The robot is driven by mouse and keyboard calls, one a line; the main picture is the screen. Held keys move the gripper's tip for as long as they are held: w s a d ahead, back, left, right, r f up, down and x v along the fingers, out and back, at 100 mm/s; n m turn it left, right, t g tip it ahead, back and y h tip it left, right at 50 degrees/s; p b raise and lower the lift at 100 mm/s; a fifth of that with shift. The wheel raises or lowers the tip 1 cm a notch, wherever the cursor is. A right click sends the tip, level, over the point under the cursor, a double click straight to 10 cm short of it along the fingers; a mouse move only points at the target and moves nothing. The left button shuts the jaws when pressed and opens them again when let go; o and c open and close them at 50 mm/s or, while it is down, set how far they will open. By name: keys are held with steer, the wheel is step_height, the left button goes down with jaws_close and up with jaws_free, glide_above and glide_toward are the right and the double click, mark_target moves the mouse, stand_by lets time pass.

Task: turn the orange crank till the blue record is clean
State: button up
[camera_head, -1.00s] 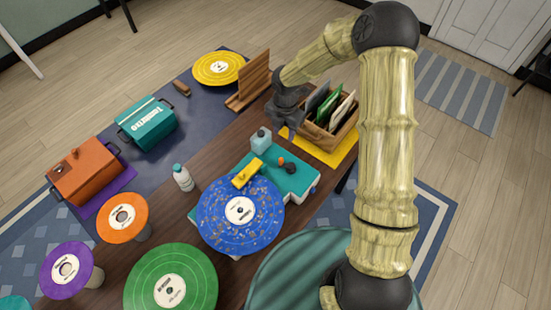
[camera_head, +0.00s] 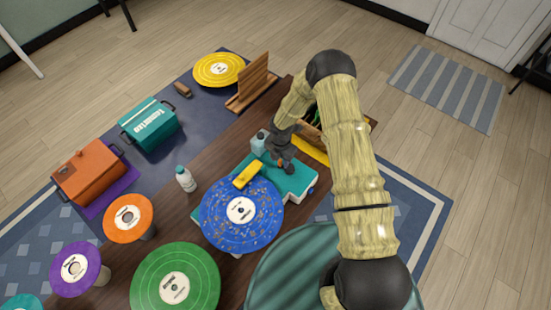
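The blue record (camera_head: 226,225) lies flat on the teal cleaning machine (camera_head: 298,181), with brownish specks spread over its surface. A yellow block (camera_head: 247,175) rests over the record's far edge. A small bit of the orange crank (camera_head: 281,164) shows on the machine's top, right of the yellow block. My gripper (camera_head: 286,166) is low over the machine, right at the crank, and hides most of it. The fingers are dark and small here, so I cannot tell whether they are open or closed around the crank.
A white bottle (camera_head: 185,179) stands left of the record. Green (camera_head: 205,275), orange (camera_head: 138,205) and purple (camera_head: 88,256) records sit nearby on stands. A wooden record crate (camera_head: 312,138), partly hidden by my arm, is behind the machine. A pale blue container (camera_head: 259,143) stands close to my gripper.

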steer(key=shift+f, duration=0.55)
